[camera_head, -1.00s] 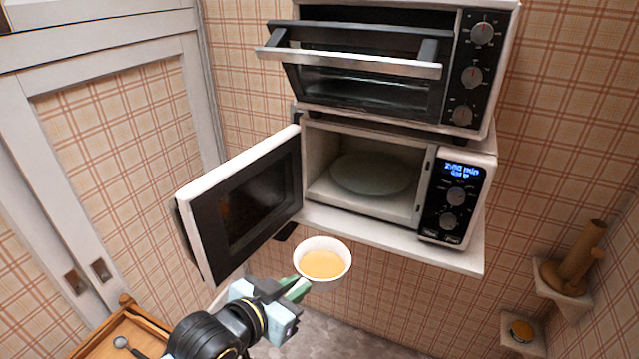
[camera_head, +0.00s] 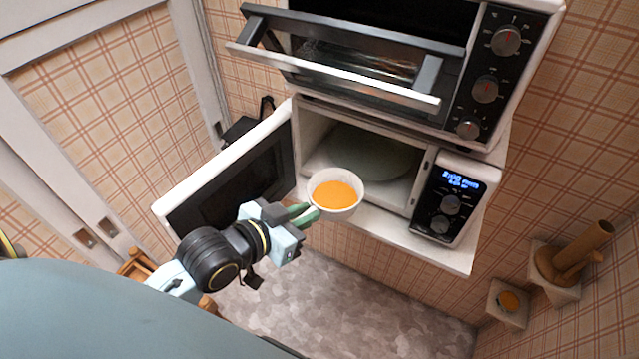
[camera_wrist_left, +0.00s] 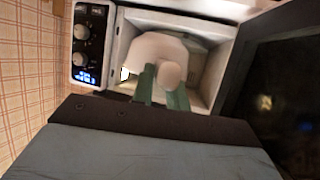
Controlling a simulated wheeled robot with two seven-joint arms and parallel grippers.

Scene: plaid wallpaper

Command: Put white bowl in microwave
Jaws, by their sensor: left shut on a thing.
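The white bowl (camera_head: 335,208) holds an orange liquid and is about level in the head view. My left gripper (camera_head: 308,213) is shut on the bowl's left rim. The bowl is in front of the opening of the microwave (camera_head: 407,209), over its front edge. The microwave door (camera_head: 235,172) is swung open to the left. A round plate (camera_head: 372,152) shows inside the cavity. In the left wrist view the bowl (camera_wrist_left: 160,48) shows pale between the green fingers, with the cavity behind it. My right gripper is not in view.
A toaster oven (camera_head: 485,88) with its door (camera_head: 335,78) hanging open sits directly above the microwave. Small wall shelves at the right hold a brown wooden piece (camera_head: 578,255) and a round orange-topped item (camera_head: 509,301). The grey floor (camera_head: 340,300) below is clear.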

